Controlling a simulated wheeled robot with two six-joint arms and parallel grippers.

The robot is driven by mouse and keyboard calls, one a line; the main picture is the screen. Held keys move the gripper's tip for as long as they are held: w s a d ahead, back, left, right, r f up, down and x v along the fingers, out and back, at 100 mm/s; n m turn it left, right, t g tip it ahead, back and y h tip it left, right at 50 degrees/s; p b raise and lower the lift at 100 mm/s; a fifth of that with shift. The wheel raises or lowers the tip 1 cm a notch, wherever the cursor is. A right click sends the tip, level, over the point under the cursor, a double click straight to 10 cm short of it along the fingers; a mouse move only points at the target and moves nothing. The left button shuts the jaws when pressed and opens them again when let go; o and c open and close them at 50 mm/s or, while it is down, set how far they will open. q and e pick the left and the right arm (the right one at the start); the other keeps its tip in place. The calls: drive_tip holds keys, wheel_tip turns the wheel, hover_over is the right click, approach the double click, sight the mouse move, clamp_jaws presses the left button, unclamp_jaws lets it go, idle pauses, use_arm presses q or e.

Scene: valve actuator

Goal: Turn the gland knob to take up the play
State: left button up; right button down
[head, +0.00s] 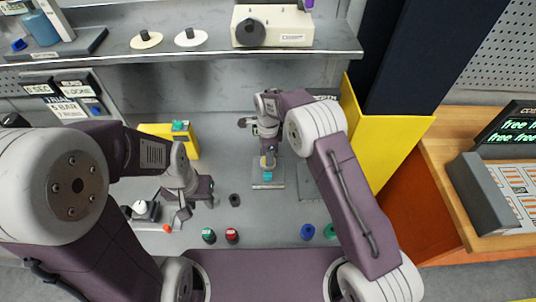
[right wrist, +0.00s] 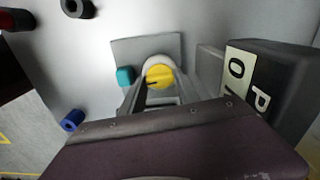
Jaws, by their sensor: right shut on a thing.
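The yellow round knob (right wrist: 160,76), which I take to be the gland knob, has a dark slot or mark on its face. It sits on a grey fixture with a square base plate (head: 268,186). My right gripper (right wrist: 158,88) reaches down to it from above, shut with its fingers on either side of the knob. In the head view my right gripper (head: 266,150) mostly hides the knob. A teal part (right wrist: 125,76) sticks out beside the knob; it also shows in the head view (head: 267,176). My left gripper (head: 196,203) is open and empty above the bench, left of the fixture.
Blue (head: 307,231), red (head: 232,235) and green (head: 208,235) caps stand near the bench front. A yellow panel (head: 385,130) stands right; a shelf (head: 200,54) crosses the back.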

drive_tip(key=shift+w+r, duration=0.2)
drive_tip(key=shift+r, duration=0.05)
drive_tip(key=c, duration=0.9)
unclamp_jaws()
drive_tip(key=shift+s+f, duration=0.1)
wheel_tip(320, 180, up, 8)
drive_tip(key=shift+f+b, duration=0.1)
drive_tip(key=shift+b, duration=0.85)
drive_tip(key=shift+r, duration=0.6)
drive_tip(key=shift+s, duration=0.1)
